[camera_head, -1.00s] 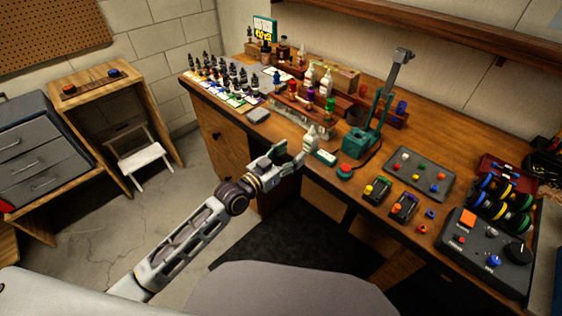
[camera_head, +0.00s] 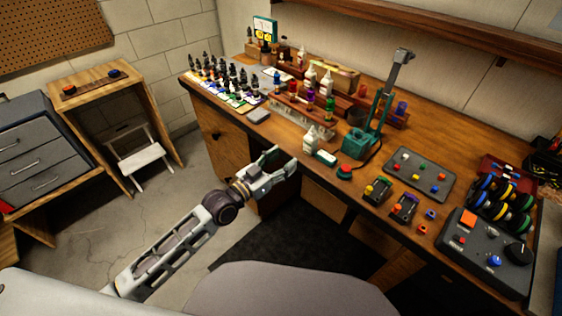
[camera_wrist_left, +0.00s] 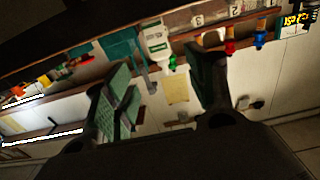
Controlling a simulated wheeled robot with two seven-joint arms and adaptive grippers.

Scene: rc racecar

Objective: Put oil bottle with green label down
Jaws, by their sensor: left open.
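A white bottle (camera_head: 311,138) stands upright near the front edge of the workbench (camera_head: 292,139). In the left wrist view it appears upside down, and its front shows a green label (camera_wrist_left: 155,42). My left gripper (camera_head: 284,161) is open and empty, in front of the bench edge, with a gap between it and the bottle. In the left wrist view its two green-padded fingers (camera_wrist_left: 163,78) are spread, with the bottle beyond them. I do not see my right gripper.
A grey pad (camera_head: 258,116) and several small dark bottles (camera_head: 222,75) are to the left. A grey seat (camera_head: 290,290) is below.

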